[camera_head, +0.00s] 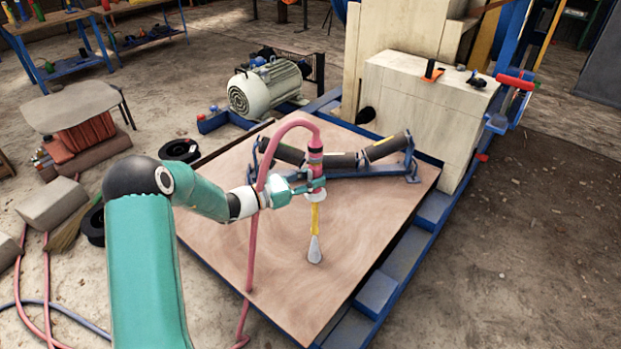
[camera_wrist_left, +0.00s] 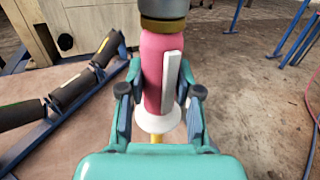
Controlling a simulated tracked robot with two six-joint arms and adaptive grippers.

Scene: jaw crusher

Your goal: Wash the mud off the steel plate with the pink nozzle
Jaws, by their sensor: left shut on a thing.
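The pink nozzle (camera_head: 316,160) stands upright in my left gripper (camera_head: 312,184), which is shut around its pink body. Below the grip it has a white collar, a yellow stem and a pale grey tip pointing down. The tip is over the middle of the steel plate (camera_head: 230,180); I cannot tell the exact gap. My right gripper is out of view.
A pink hose (camera_head: 252,245) loops from the nozzle's top down across the plate's left edge. A blue roller frame (camera_head: 365,172) with dark rollers stands at the plate's back. The pale crusher body (camera_head: 420,115) rises behind, with a motor (camera_head: 268,90) to its left.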

